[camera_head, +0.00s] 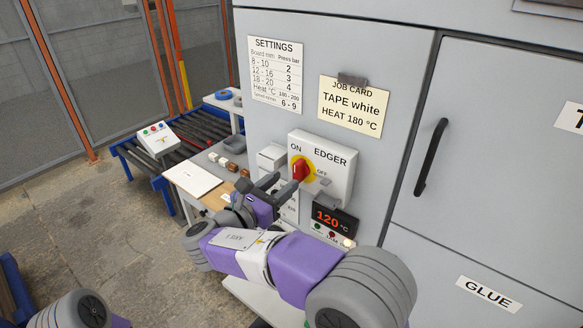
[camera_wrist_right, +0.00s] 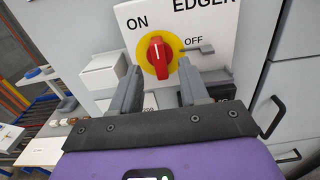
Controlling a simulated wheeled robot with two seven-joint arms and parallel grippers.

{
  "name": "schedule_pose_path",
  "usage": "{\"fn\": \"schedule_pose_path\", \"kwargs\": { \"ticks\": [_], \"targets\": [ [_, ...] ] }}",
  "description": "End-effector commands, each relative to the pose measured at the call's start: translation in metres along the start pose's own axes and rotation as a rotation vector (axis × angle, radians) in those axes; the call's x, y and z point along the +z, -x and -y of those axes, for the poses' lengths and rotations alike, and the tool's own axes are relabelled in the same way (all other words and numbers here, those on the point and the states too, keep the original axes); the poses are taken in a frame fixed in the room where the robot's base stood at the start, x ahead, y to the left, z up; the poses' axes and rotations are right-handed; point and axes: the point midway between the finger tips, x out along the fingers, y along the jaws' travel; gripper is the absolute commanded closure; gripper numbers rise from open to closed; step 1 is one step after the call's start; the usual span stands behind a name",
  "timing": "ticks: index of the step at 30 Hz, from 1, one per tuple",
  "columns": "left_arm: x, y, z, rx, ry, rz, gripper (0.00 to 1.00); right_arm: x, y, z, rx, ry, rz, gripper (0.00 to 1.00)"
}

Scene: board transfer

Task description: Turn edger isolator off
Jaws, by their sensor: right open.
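The edger isolator is a white box (camera_head: 338,178) on the grey machine front, marked EDGER, ON and OFF. Its red knob (camera_head: 299,170) sits on a yellow disc, and the knob's grip stands roughly upright, not turned across to OFF. In the right wrist view the red knob (camera_wrist_right: 157,56) shows whole, with OFF to its right. My right gripper (camera_head: 279,187) is open, its fingers just in front of and below the knob. In the wrist view the two fingertips (camera_wrist_right: 157,72) lie to either side of the knob's lower end; contact cannot be told. My left gripper is out of view.
A grey tab (camera_wrist_right: 200,50) sticks out below OFF. A display (camera_head: 333,219) reading 120 °C is below the isolator. A black door handle (camera_head: 430,157) is to the right. A job card (camera_head: 354,106) hangs above. A white table (camera_head: 192,178) and roller conveyor (camera_head: 200,127) are left.

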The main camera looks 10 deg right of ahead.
Motion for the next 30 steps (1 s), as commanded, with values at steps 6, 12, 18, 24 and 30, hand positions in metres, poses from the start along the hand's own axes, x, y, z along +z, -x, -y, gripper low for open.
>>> {"fn": "schedule_pose_path", "kwargs": {
  "ticks": [6, 12, 18, 24, 30],
  "targets": [
    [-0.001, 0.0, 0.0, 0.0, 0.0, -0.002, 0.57, -0.001, -0.036, 0.001, -0.005, 0.002, -0.002, 0.55],
    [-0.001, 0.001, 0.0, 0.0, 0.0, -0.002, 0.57, -0.001, -0.051, 0.001, -0.003, 0.001, -0.002, 0.55],
    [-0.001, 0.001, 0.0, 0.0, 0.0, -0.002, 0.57, -0.001, -0.052, 0.0, -0.002, 0.001, -0.002, 0.55],
    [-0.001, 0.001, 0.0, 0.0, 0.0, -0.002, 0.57, -0.001, -0.052, 0.0, -0.002, 0.001, -0.002, 0.75],
    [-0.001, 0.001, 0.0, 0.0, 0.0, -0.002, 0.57, -0.001, -0.052, 0.0, -0.002, 0.002, -0.002, 1.0]
  ]
}}
